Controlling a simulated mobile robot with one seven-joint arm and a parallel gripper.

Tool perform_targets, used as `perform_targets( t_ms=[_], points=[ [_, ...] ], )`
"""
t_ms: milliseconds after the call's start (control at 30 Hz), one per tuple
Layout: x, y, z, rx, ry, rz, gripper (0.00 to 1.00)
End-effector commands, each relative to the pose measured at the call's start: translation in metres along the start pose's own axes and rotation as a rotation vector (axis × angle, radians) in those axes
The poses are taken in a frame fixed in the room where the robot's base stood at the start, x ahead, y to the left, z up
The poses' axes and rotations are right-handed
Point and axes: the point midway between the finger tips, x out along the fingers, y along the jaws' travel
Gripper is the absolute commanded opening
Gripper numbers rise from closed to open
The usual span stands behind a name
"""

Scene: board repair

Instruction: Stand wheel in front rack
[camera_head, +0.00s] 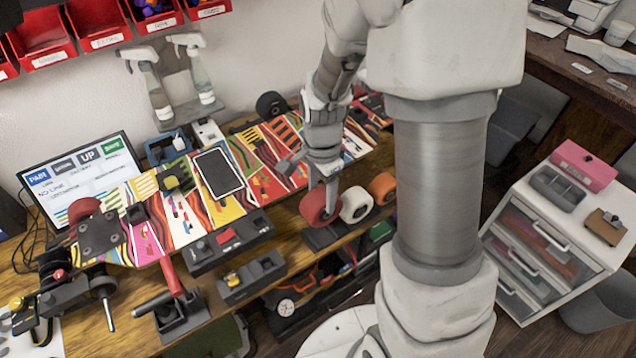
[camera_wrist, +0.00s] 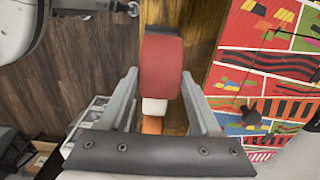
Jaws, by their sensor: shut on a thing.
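My gripper (camera_head: 327,178) is shut on a red wheel (camera_head: 318,207) at the front edge of the workbench. In the wrist view the red wheel (camera_wrist: 161,66) sits between the two fingers of my gripper (camera_wrist: 160,90). The wheel is upright at the left end of the dark front rack (camera_head: 321,236). I cannot tell whether it rests fully in its slot. A white wheel (camera_head: 356,204) and an orange wheel (camera_head: 382,188) stand beside it to the right. In the wrist view the white and orange wheels show only partly, below the red one.
A colourful skateboard deck (camera_head: 260,160) lies behind the rack, with a phone (camera_head: 219,173) on it. A black wheel (camera_head: 271,105) stands behind the deck. Dark tool holders (camera_head: 250,280) line the bench front to the left. A white drawer unit (camera_head: 550,235) stands at right.

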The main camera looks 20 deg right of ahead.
Motion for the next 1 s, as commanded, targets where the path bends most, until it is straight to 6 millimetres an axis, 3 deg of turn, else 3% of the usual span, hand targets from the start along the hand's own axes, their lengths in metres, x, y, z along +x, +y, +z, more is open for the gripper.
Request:
perform_targets(
  t_ms=[267,733,1000],
  points=[
    [0.01,0.0,0.0,0.016,0.0,0.0,0.07],
    [0.052,0.0,0.0,0.014,0.0,-0.001,0.07],
    [0.058,0.0,0.0,0.014,0.0,-0.001,0.07]
  ],
)
